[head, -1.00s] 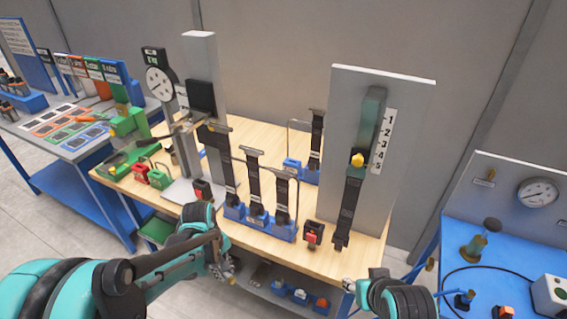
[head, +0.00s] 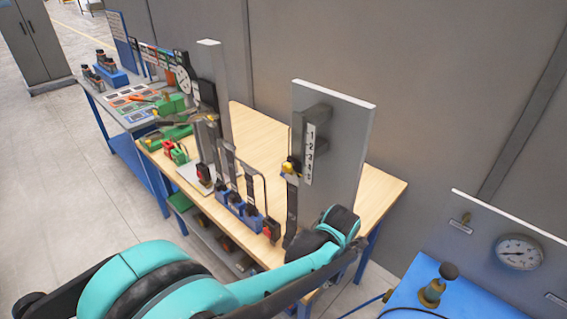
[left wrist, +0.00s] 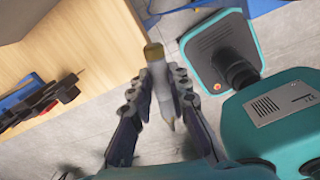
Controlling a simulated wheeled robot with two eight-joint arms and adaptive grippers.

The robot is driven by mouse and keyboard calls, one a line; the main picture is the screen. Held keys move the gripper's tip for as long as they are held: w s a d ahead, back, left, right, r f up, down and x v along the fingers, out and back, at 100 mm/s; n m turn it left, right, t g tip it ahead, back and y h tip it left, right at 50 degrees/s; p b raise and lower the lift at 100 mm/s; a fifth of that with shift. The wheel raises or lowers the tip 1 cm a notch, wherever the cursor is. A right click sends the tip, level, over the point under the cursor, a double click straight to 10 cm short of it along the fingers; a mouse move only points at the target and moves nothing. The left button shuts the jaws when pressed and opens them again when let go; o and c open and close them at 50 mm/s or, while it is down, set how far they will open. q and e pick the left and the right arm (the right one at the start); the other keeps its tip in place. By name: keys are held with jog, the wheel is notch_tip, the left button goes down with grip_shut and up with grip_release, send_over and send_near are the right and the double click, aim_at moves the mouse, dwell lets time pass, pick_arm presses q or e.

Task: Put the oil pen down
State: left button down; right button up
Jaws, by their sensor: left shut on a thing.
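In the left wrist view, my left gripper (left wrist: 157,90) is shut on the oil pen (left wrist: 157,72), a slim pale pen with a brownish-yellow end and a pointed tip. The grey floor shows behind it, with the wooden bench's edge to the left. In the head view my left arm reaches across to the bench's front right corner; its gripper and the pen are hidden there. My right gripper is in neither view.
The wooden bench (head: 258,125) carries an upright numbered panel (head: 345,130) and black-handled tools in blue holders (head: 246,212). A blue bench (head: 400,300) at lower right bears a brass-coloured part (head: 432,292) below a gauge panel (head: 518,252). The wooden bench's back right is clear.

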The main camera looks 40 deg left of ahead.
pick_arm(q)
jog(key=shift+w+d+r+n, duration=0.1)
jog(key=shift+d+n, duration=0.2)
jog(key=shift+d, duration=0.25)
jog(key=w+a+f+b, duration=0.1)
jog(key=w+a+f, duration=0.1)
jog(key=w, duration=0.1)
jog(key=w+a+f+b, duration=0.1)
jog(key=w+a+f, duration=0.1)
jog(key=w+f, duration=0.1)
jog(key=w+a+f+b, duration=0.1)
jog(key=w+a+f, duration=0.1)
jog(key=w+a, duration=0.1)
jog(key=shift+w+f, duration=0.15)
jog(key=shift+w, duration=0.1)
notch_tip(320, 180, down, 3)
jog(key=shift+f+b, duration=0.15)
jog(key=shift+b, duration=0.7)
jog(key=shift+f, duration=0.3)
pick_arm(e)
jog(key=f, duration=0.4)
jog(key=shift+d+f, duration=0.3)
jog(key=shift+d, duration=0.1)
pick_arm(q)
jog(key=shift+f, duration=0.1)
jog(key=c, duration=1.4)
grip_release()
jog(key=shift+c, duration=0.2)
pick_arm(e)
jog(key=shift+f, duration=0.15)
